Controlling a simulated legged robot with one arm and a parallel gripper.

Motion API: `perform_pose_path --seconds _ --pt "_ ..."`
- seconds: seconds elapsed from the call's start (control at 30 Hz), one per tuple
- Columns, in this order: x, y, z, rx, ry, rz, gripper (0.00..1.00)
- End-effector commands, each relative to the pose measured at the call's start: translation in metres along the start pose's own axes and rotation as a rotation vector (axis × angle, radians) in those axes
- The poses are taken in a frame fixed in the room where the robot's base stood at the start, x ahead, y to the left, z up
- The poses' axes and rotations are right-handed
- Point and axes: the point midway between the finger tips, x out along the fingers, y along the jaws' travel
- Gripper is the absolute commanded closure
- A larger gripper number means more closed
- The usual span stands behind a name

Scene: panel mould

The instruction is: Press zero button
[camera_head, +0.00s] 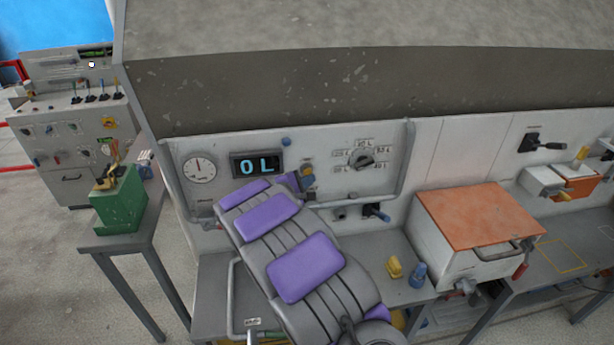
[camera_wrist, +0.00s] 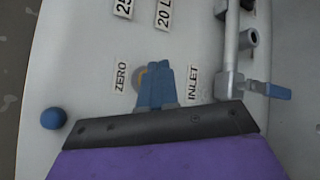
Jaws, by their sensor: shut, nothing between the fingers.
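The zero button (camera_wrist: 139,79) is a small yellowish round shape beside the ZERO label (camera_wrist: 121,77) in the wrist view, partly hidden by my fingers. In the head view a yellow button (camera_head: 307,168) shows on the wall panel just past the end of my arm. My gripper (camera_wrist: 157,70) has blue fingers, shut and empty, with the tips over the panel between the ZERO and INLET labels. It also shows in the head view (camera_head: 308,183). Whether the tips touch the button cannot be told. The display (camera_head: 257,164) reads 0 L.
A round gauge (camera_head: 199,167) sits left of the display and a rotary selector (camera_head: 361,160) to the right. A blue ball knob (camera_wrist: 53,118) is left of my gripper in the wrist view. Pipes and a blue-handled valve (camera_wrist: 268,90) are at the right.

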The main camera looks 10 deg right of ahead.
Motion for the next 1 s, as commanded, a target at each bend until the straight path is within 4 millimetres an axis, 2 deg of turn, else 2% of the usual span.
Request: perform_pose_path --seconds 0.43,1.0 --pt "-0.004 -0.002 0.002 0.000 0.000 0.001 1.00" --pt "-0.035 -0.025 0.025 0.001 -0.002 0.002 1.00"
